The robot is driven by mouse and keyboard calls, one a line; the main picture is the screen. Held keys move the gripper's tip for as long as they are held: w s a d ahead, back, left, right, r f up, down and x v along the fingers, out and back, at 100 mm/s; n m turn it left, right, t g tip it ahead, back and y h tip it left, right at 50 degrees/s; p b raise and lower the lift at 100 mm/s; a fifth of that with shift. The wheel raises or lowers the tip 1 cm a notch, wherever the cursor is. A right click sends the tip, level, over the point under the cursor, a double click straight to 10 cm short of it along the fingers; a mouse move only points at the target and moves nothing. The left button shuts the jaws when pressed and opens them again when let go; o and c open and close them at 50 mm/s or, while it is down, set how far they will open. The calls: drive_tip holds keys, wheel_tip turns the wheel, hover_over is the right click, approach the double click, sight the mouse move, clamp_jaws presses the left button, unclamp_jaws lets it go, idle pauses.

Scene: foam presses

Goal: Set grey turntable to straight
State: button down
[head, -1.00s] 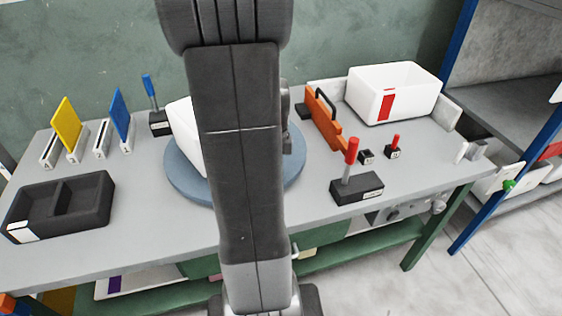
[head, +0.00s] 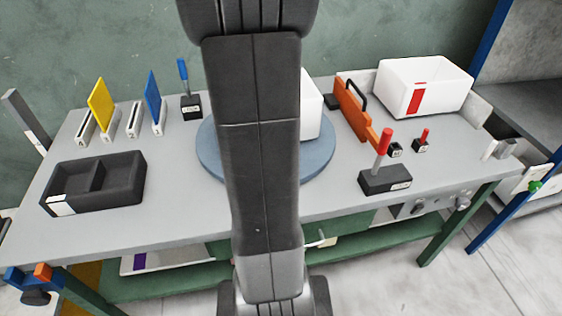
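The turntable (head: 208,160) is a round blue-grey disc in the middle of the workbench. My own arm stands upright in front of it and hides its centre. A white box (head: 311,108) sits on the disc; only its right part shows beside my arm, so its full angle cannot be told. My gripper is not seen; it is outside the view or behind my arm.
A blue-handled lever (head: 184,85) stands behind left, a red-handled lever (head: 384,160) right. A black two-part tray (head: 130,194), slotted holders with yellow (head: 101,103) and blue plates, an orange fence (head: 352,110) and a white bin (head: 450,90) crowd the workbench (head: 200,218).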

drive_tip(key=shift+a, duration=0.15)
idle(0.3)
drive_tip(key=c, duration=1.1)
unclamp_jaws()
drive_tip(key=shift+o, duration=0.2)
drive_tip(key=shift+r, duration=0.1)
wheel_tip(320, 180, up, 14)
drive_tip(key=p, duration=0.1)
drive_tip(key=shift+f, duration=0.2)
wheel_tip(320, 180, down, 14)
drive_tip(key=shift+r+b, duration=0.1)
drive_tip(key=shift+b, duration=0.45)
